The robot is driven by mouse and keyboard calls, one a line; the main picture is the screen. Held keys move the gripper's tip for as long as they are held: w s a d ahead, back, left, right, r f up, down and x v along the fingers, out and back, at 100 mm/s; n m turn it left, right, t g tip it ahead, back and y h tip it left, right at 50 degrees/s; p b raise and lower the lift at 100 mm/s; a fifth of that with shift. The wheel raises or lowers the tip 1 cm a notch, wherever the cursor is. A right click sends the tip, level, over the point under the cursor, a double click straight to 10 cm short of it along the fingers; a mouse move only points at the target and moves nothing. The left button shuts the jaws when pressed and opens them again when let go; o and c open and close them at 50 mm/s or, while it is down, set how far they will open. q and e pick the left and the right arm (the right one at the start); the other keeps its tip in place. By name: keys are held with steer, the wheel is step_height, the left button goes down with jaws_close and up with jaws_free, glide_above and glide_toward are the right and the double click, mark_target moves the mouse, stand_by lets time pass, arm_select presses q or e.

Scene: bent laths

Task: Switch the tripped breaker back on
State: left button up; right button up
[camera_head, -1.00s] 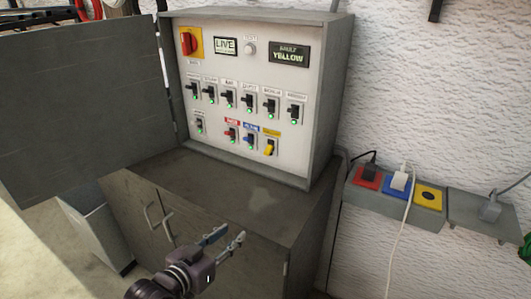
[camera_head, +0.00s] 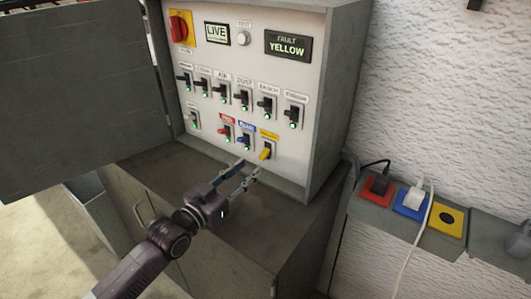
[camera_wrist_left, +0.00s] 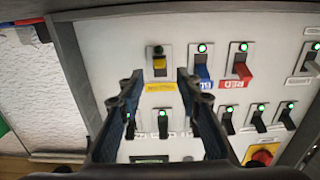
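The breaker panel (camera_head: 215,125) stands open in a grey box. The yellow breaker (camera_head: 265,152) is at the right end of its lower row; its lever hangs down and no green light shows on it, while the other breakers show green lights. The fault display (camera_head: 287,46) reads "FAULT YELLOW". My left gripper (camera_head: 251,171) is open and empty, just below and left of the yellow breaker, apart from it. In the left wrist view the panel appears upside down, with the yellow breaker (camera_wrist_left: 159,62) just beyond and between the two fingers. My right gripper is out of view.
The red breaker (camera_head: 226,132) and blue breaker (camera_head: 244,141) sit close left of the yellow one. A red rotary switch (camera_head: 179,27) is at upper left. The open door (camera_head: 75,95) stands at left. Coloured sockets (camera_head: 410,203) with cables are on the right wall.

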mark_target(262, 155)
arm_select(q)
steer(key=shift+w+d+r+p, duration=0.25)
steer(key=shift+w+d, duration=0.2)
steer(key=shift+w, duration=0.15)
steer(key=shift+w+d+r+p, duration=0.15)
steer(key=shift+w+d+p, duration=0.1)
steer(key=shift+w+d, duration=0.3)
steer(key=x, duration=0.3)
steer(key=shift+w+a+f, duration=0.1)
steer(key=shift+f, duration=0.1)
steer(key=shift+w, duration=0.15)
jaws_close()
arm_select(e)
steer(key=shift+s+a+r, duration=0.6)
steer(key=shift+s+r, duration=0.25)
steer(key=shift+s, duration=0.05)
